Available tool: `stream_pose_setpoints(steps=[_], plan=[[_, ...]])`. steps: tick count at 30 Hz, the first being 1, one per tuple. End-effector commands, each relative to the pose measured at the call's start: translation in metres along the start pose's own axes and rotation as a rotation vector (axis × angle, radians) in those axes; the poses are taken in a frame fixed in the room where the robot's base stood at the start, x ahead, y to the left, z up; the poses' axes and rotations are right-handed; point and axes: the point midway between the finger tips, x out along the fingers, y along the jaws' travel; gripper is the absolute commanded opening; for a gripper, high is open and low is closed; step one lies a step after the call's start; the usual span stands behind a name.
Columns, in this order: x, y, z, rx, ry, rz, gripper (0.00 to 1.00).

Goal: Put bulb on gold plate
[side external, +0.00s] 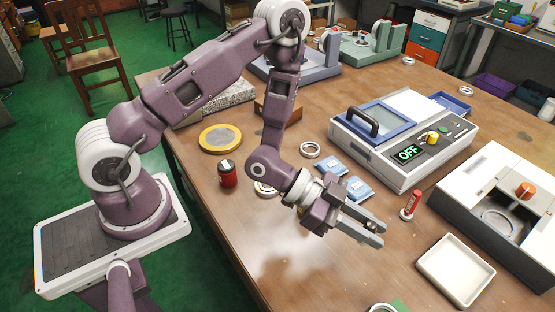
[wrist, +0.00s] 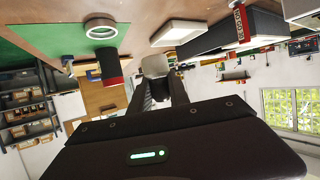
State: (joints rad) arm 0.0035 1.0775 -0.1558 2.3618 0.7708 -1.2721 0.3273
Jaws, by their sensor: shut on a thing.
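The gold plate (side external: 220,138) is a round yellow disc with a grey centre, lying flat on the table's left part in the side view. My gripper (side external: 374,230) is over the table, right of and nearer the camera than the plate, with its fingers pointing right. In the wrist view, a pale rounded thing, apparently the bulb (wrist: 155,65), sits at the fingertips of my gripper (wrist: 160,82). The gripper is shut on it. In the side view the fingers mostly hide it, and its shape is unclear. The plate is not seen in the wrist view.
A red can (side external: 227,174) and a white ring (side external: 310,150) are between plate and gripper. Blue packets (side external: 332,167) lie behind the gripper. A boxy device marked OFF (side external: 400,140), a red-and-white cylinder (side external: 411,204) and a white tray (side external: 456,270) stand to the right. The front-left table is clear.

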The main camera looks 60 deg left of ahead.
Motion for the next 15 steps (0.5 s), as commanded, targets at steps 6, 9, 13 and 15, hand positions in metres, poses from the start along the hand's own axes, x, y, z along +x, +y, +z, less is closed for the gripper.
stream_pose_setpoints(steps=[6,9,13,15], plan=[[-0.015,-0.001,-0.036,0.004,0.006,-0.003,0.00],[-0.021,-0.001,-0.051,0.003,0.005,-0.003,0.00],[-0.027,-0.002,-0.066,0.001,0.004,-0.007,0.00],[-0.025,-0.016,-0.063,-0.022,0.002,-0.054,0.00]])
